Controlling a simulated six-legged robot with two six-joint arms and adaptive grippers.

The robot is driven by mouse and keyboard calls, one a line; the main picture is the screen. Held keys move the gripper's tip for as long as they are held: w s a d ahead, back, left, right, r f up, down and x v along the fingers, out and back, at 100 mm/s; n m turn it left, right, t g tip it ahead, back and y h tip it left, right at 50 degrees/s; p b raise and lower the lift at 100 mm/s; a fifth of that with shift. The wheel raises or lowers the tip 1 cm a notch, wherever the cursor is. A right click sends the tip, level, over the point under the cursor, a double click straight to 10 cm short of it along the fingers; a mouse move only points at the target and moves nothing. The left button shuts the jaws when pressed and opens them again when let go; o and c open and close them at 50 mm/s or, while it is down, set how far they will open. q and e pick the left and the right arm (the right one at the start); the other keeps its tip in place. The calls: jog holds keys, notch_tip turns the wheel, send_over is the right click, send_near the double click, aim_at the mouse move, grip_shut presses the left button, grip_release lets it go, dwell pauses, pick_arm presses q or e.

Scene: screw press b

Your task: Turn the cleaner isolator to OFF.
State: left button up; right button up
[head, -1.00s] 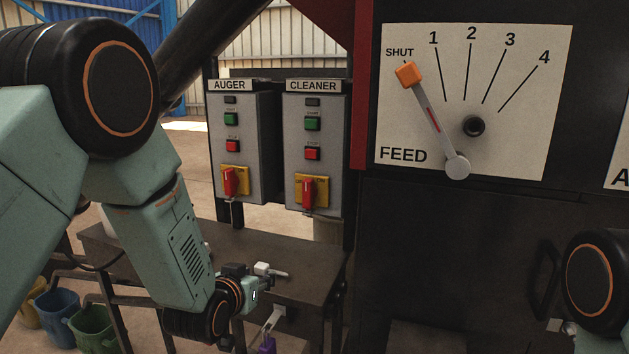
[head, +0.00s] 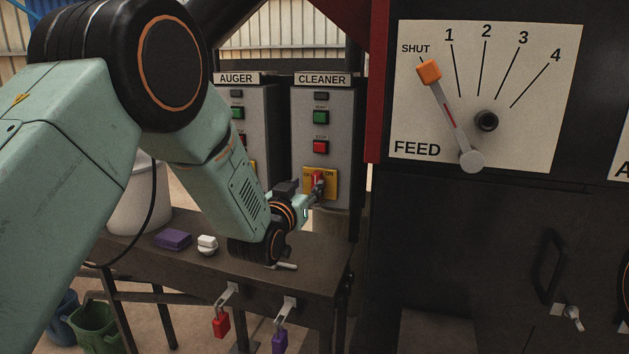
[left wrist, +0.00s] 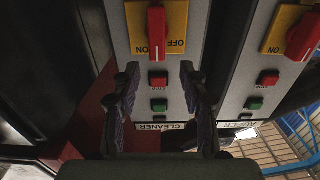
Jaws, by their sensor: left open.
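The grey CLEANER box (head: 321,110) carries a yellow isolator plate (head: 331,188) with a red handle (head: 318,179), partly hidden by my left gripper (head: 313,194) in the head view. In the left wrist view, which is upside down, the red handle (left wrist: 157,32) stands in line with the box's length on the yellow plate (left wrist: 178,20). Its ON and OFF labels lie at either side of the handle's end. My left gripper (left wrist: 160,76) is open and empty, its fingers spread in front of the box, short of the handle in the picture. My right gripper is out of view.
The AUGER box (head: 247,105) stands left of the CLEANER box, with its own red handle (left wrist: 303,36). Below are a dark bench (head: 190,263), a purple block (head: 173,240), and hanging red (head: 221,324) and purple (head: 279,342) padlocks. The FEED panel (head: 540,90) is at right.

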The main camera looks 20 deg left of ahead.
aim_at(315, 179)
pick_arm(q)
jog(key=w, duration=0.2)
jog(key=w+d, duration=0.1)
jog(key=w, duration=0.1)
jog(key=shift+w, duration=0.3)
jog(key=shift+w+a, duration=0.1)
jog(key=shift+w, duration=0.2)
jog(key=shift+w+a+b, duration=0.25)
jog(key=shift+a+b, duration=0.05)
jog(key=shift+d, duration=0.25)
jog(key=shift+a, duration=0.15)
jog(key=c, duration=0.5)
grip_shut()
